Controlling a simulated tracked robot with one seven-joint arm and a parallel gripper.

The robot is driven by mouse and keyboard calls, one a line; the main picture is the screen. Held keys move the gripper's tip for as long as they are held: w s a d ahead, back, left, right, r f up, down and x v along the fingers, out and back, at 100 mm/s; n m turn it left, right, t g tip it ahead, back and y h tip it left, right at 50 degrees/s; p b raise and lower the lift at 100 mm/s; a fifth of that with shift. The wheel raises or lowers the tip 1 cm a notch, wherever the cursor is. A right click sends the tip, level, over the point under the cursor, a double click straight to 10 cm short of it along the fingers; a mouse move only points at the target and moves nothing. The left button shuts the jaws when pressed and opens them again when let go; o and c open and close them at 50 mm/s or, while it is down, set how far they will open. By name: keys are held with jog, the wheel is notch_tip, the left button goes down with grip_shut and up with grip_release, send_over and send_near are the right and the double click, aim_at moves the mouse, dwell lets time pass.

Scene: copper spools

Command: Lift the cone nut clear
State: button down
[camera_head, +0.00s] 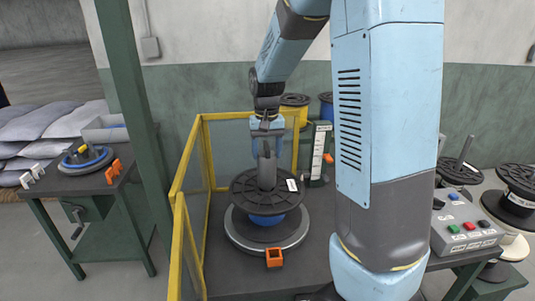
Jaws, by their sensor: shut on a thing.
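A spool (245,196) with dark flanges and a blue winding stands upright on a round grey turntable (240,239) in the middle of the caged table. The cone nut (267,181) looks like a grey upright piece at the centre of the spool's top flange. My gripper (267,159) reaches down from above and is shut on the cone nut. The picture is too small to show the fingertips clearly, or whether the nut touches the spool. A white label lies on the flange, right of the nut.
A yellow-framed guard (179,190) stands left and behind. An orange block (274,258) sits at the turntable's front edge. A grey button box (466,224) and dark spools (519,184) are at right. A side table (60,178) stands left, beyond a green post (134,110).

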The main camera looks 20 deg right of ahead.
jog(key=shift+r, duration=5.65)
